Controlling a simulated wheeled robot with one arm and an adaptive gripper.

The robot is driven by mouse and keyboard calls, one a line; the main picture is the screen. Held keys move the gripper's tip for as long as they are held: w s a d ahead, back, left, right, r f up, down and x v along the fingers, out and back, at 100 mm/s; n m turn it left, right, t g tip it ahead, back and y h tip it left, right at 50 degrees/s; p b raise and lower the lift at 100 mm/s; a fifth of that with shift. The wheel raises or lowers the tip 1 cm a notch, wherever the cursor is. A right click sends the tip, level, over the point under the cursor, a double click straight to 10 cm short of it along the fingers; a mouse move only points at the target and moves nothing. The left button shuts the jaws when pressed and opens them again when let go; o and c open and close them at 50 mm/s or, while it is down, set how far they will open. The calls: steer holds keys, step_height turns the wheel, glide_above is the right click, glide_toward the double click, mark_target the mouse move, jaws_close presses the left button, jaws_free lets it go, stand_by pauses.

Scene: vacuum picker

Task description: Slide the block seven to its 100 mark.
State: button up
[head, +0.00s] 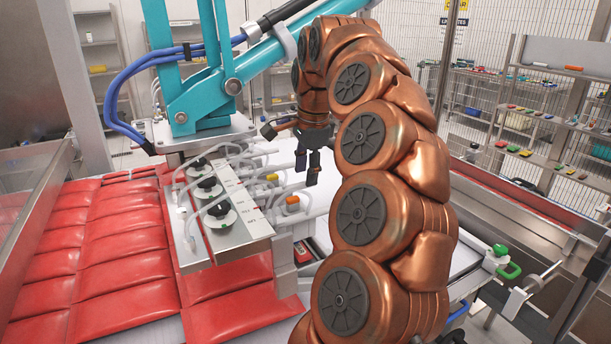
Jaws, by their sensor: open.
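My gripper (307,167) is open, with its dark fingers pointing down just right of the picker head. Nothing shows between the fingers. The picker head has a metal bar (240,207) with small printed marks along its edge, too small to read. Several round black-and-white knobs or cups sit along its left side, one of them near the front (219,212).
Red sealed packs (120,270) cover the conveyor at the left. A teal picker arm (205,95) with blue hoses rises over the bar. White tubes loop around the head. A green-handled clamp (508,269) is at the right. Shelves stand behind a mesh fence.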

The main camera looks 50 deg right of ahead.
steer(key=shift+w+d+f, duration=0.1)
steer(key=shift+w+f, duration=0.05)
steer(key=shift+f, duration=0.45)
steer(key=shift+w+f, duration=0.1)
steer(key=shift+f, duration=0.45)
jaws_close()
